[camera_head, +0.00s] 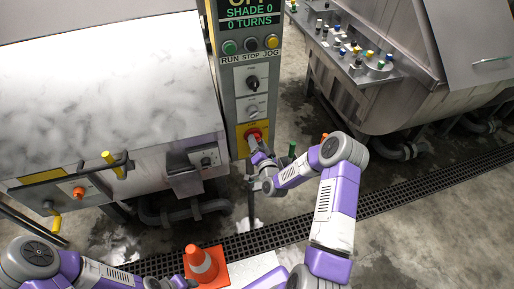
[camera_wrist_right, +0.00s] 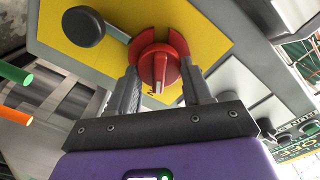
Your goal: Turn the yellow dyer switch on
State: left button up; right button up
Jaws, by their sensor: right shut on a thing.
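The yellow dyer switch is a red rotary knob (camera_wrist_right: 160,68) on a yellow plate (camera_wrist_right: 85,25), low on the control column. In the head view the red knob (camera_head: 253,134) sits at the bottom of the column, partly hidden by my gripper. My right gripper (camera_wrist_right: 160,90) has a finger on each side of the knob and is shut on it. It also shows in the head view (camera_head: 256,150), reaching in from the right. My left arm shows at the lower left; its gripper is not visible.
The control column (camera_head: 240,95) carries buttons, dials and a display reading "SHADE 0, 0 TURNS". A steel drum dyer (camera_head: 100,80) stands left, another machine (camera_head: 400,90) at the back right. An orange cone (camera_head: 204,266) stands in front, near a floor drain grate (camera_head: 400,190).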

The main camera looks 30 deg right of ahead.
jog(key=shift+f+m+b, duration=0.15)
jog(key=shift+m+b, duration=1.8)
jog(key=shift+m, duration=1.25)
jog(key=o, duration=1)
jog(key=shift+o, duration=0.2)
jog(key=shift+s, duration=0.1)
jog(key=v, duration=0.7)
jog(key=shift+s, duration=0.2)
